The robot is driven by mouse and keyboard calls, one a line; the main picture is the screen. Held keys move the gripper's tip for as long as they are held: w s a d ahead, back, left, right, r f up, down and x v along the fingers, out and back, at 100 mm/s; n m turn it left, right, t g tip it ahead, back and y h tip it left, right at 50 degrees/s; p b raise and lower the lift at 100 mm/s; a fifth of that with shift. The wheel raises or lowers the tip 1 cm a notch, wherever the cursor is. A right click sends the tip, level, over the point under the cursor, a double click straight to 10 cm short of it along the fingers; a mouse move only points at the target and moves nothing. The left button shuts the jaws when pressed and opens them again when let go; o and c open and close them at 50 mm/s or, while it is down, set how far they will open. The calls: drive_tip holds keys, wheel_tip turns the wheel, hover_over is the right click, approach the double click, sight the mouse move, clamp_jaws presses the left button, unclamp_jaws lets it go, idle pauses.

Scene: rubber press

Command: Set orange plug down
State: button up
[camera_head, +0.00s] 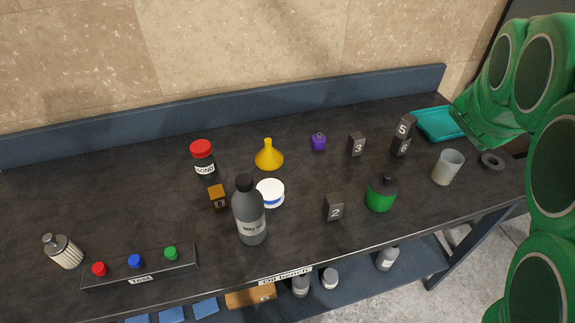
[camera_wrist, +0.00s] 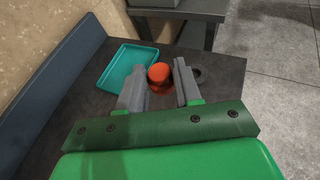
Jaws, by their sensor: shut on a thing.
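In the wrist view, the orange plug (camera_wrist: 159,72) is between the two grey fingers of my gripper (camera_wrist: 162,64). My gripper is shut on it. The plug shows a rounded orange top and a darker red lower part. It is beside the right edge of the teal tray (camera_wrist: 128,66), over the dark bench top near its end. I cannot tell whether its underside touches the bench. In the head view my green arm is at the right, and the plug and fingertips are hidden there.
A black ring (camera_head: 491,160) and a pale cup (camera_head: 447,167) stand near the tray (camera_head: 424,121). Numbered black blocks (camera_head: 401,146), a green can (camera_head: 381,195) and a grey bottle (camera_head: 249,217) stand further left. A blue ledge (camera_head: 300,99) runs along the back.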

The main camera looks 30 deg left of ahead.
drive_tip(key=s+a+f+n+y, duration=0.2)
drive_tip(key=a, duration=2)
drive_tip(key=s+a+f+y, duration=0.1)
drive_tip(key=s+a, duration=0.2)
drive_tip(key=a, duration=0.3)
drive_tip(key=s+a+f+n, duration=0.1)
drive_tip(key=s+a, duration=0.2)
drive_tip(key=a, duration=0.3)
drive_tip(key=s+a+f+y, duration=0.1)
drive_tip(key=s+a, duration=0.2)
drive_tip(key=a, duration=0.4)
drive_tip(key=n+y, duration=0.3)
hover_over(194, 204)
wheel_tip(194, 204, down, 8)
drive_tip(key=shift+f, duration=3.9)
drive_tip(key=o, duration=0.7)
drive_tip(key=shift+f, duration=0.1)
